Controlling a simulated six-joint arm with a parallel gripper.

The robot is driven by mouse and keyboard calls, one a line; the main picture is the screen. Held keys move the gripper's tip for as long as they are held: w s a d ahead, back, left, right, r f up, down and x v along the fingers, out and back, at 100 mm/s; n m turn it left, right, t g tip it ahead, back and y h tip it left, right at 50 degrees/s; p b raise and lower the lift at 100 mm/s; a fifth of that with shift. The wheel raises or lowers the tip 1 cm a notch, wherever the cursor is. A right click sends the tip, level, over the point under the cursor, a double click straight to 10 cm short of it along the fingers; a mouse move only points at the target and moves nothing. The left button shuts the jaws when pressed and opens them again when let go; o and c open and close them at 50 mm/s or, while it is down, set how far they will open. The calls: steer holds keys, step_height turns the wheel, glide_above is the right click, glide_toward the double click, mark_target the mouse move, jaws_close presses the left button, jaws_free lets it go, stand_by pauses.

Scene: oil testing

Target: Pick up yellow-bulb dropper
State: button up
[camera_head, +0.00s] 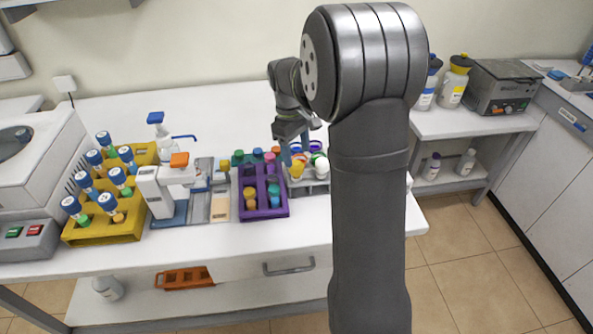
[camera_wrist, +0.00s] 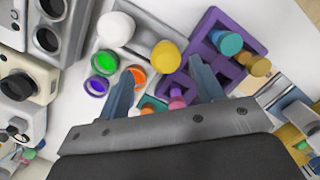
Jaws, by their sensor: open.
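The yellow-bulb dropper (camera_head: 296,171) stands in a grey holder (camera_head: 313,187) at the right of the bench's row of racks. In the wrist view its round yellow bulb (camera_wrist: 166,55) shows from above, and its lower part is hidden. My gripper (camera_wrist: 161,68) is open, with one blue-grey finger on each side of the bulb in the picture. No contact with the bulb is visible. In the head view my gripper (camera_head: 289,148) is just above the dropper, partly hidden by my own arm.
A white bulb (camera_wrist: 116,28) is beside the yellow one. Green (camera_wrist: 104,62), purple (camera_wrist: 96,86) and orange (camera_wrist: 135,77) rings lie near one finger. A purple rack (camera_head: 264,211) stands left of the holder, and a yellow rack (camera_head: 125,232) holds several blue-capped tubes.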

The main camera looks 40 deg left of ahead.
mark_target(296, 162)
steer(key=shift+s+d+f, duration=0.15)
steer(key=shift+f, duration=1.2)
steer(key=shift+s+d+f, duration=0.15)
steer(key=shift+f, duration=1.15)
steer(key=c, duration=0.7)
